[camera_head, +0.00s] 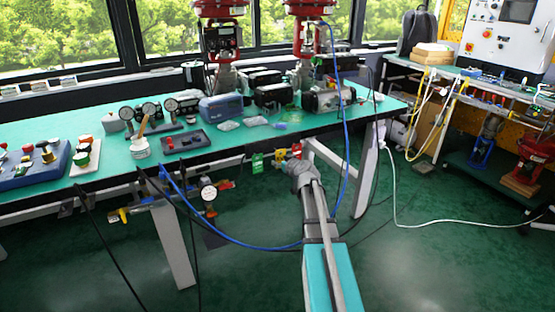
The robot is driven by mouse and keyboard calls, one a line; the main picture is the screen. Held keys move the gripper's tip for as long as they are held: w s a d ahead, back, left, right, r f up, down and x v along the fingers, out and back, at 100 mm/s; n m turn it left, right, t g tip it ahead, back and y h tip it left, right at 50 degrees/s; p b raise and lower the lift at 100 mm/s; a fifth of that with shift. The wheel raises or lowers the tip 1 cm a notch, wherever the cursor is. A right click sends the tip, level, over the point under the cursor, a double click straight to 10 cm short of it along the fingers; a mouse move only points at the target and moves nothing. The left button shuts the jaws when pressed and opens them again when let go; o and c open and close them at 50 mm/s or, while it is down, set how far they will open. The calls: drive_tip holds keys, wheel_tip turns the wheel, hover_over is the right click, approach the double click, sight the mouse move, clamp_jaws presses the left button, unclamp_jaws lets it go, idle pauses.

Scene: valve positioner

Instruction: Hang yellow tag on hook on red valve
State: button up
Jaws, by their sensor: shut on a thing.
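My gripper (293,163) is at the front edge of the green bench, just below the bench top, and is seen from behind. Most of the tag is hidden by the gripper. A small red handle (225,184) sits on the piping under the bench, left of my gripper. Two large red-topped valves stand at the back of the bench, one on the left (220,8) and one on the right (308,6). No hook can be made out.
A blue hose (345,130) loops down past my arm. A pressure gauge (209,193) and a yellow-handled fitting (124,214) are under the green bench (55,135). The floor at right is mostly clear.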

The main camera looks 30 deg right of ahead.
drive_tip(key=shift+s, duration=1.2)
idle(0.3)
drive_tip(key=shift+d, duration=0.1)
idle(0.3)
drive_tip(key=shift+s+d, duration=0.15)
drive_tip(key=shift+d, duration=0.15)
drive_tip(key=shift+s, duration=0.2)
